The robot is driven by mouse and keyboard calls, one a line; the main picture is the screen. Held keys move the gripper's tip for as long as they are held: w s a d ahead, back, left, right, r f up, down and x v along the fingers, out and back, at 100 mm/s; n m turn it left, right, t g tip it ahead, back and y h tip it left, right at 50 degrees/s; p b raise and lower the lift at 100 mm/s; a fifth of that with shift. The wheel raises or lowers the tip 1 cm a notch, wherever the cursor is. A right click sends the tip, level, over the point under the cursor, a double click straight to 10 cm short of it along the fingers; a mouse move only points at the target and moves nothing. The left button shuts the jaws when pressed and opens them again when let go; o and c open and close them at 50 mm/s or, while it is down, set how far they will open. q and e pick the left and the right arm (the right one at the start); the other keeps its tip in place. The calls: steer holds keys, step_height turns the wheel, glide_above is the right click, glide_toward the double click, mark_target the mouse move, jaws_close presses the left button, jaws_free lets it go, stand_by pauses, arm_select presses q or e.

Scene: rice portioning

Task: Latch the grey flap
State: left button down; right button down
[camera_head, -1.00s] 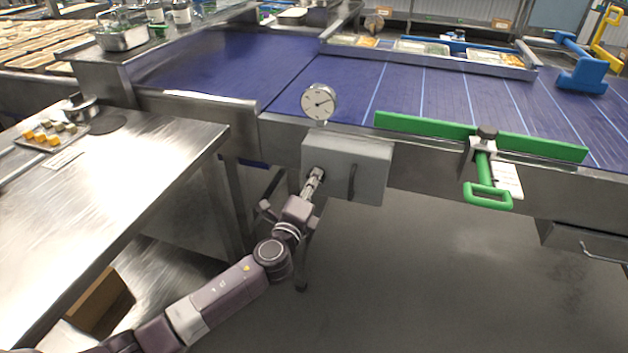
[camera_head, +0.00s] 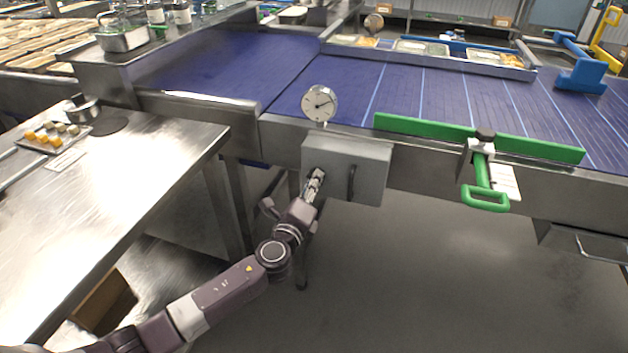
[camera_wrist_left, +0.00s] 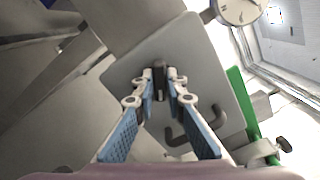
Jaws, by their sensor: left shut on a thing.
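The grey flap (camera_head: 337,183) is the front of a grey box under the edge of the blue conveyor. It looks flush with the box, and it also shows in the left wrist view (camera_wrist_left: 205,88). A dark bar handle (camera_head: 351,182) stands on its right part. My left gripper (camera_head: 318,174) is at the flap's upper left. In the left wrist view its fingertips (camera_wrist_left: 161,88) are shut on a small dark latch knob (camera_wrist_left: 160,70). The fingers partly hide the knob, so its exact turn is hard to tell.
A round dial gauge (camera_head: 320,103) stands just above the box. A green rail (camera_head: 420,125) with a green handle (camera_head: 485,198) lies to the right. A steel table (camera_head: 150,165) is at the left. The floor below the flap is clear.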

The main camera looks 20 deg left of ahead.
steer(key=shift+s+d+f, duration=0.2)
steer(key=shift+s+f, duration=0.05)
steer(key=shift+s, duration=0.45)
arm_select(q)
steer(key=shift+m+p, duration=0.35)
steer(key=shift+m, duration=0.35)
arm_select(e)
steer(key=shift+s+d, duration=0.25)
steer(key=shift+s, duration=0.1)
arm_select(q)
steer(key=shift+m+p, duration=0.55)
steer(key=shift+m, duration=0.55)
arm_select(e)
steer(key=shift+s+d+r, duration=0.1)
steer(key=shift+s+d, duration=0.15)
steer(key=shift+s, duration=0.25)
steer(key=shift+s+d+r, duration=0.1)
steer(key=shift+s+d, duration=0.15)
steer(key=shift+s, duration=0.25)
